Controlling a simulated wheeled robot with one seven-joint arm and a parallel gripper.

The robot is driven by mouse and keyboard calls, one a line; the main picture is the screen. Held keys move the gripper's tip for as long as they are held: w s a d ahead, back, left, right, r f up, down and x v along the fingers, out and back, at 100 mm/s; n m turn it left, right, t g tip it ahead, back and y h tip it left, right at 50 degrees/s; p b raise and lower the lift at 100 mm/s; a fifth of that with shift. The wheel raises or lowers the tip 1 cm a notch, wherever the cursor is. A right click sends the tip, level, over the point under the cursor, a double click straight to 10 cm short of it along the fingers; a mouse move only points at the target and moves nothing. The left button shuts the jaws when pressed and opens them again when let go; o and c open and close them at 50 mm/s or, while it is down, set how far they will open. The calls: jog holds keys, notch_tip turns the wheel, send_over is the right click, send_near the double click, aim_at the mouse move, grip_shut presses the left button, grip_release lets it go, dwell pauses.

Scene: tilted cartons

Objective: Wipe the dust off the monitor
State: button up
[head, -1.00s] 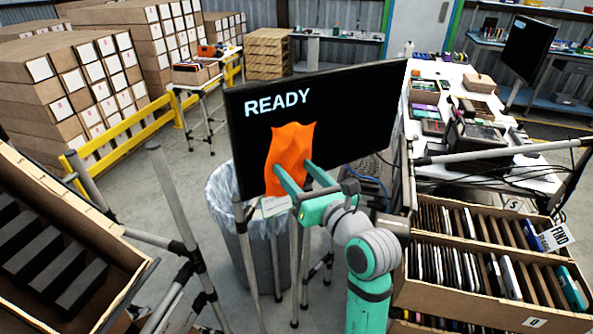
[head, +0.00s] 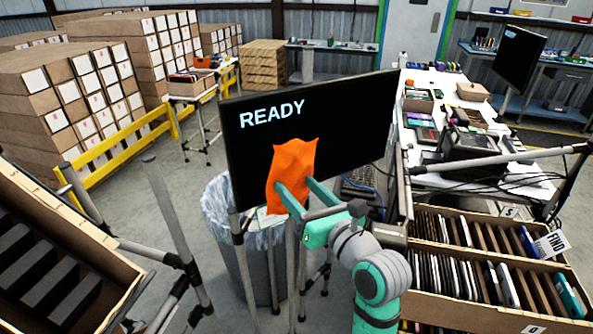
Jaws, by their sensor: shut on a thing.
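The monitor (head: 352,124) stands in the middle of the head view, a black screen showing the word READY at its upper left. My gripper (head: 292,192) is shut on an orange cloth (head: 294,168). The cloth is in front of the lower middle of the screen and covers part of it. I cannot tell whether the cloth touches the glass. No dust can be made out on the screen at this size.
A bin with a clear liner (head: 215,215) stands below the monitor. Cartons of upright devices (head: 470,270) are at the lower right, and a tilted carton with dark slots (head: 100,255) is at the lower left. Metal posts (head: 172,210) rise between. A cluttered white table (head: 520,165) is at the right.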

aim_at(271, 163)
jog(key=shift+x, duration=3.35)
jog(key=shift+x, duration=1.05)
jog(key=w+d, duration=0.2)
jog(key=d, duration=0.1)
jog(key=shift+d, duration=0.2)
jog(key=shift+s, duration=0.1)
jog(key=shift+s+a, duration=0.25)
jog(key=shift+a, duration=0.45)
jog(key=shift+s+a, duration=0.25)
jog(key=shift+a, duration=0.4)
jog(key=shift+s+a, duration=0.3)
jog(key=shift+a, duration=0.4)
jog(key=shift+f, duration=0.1)
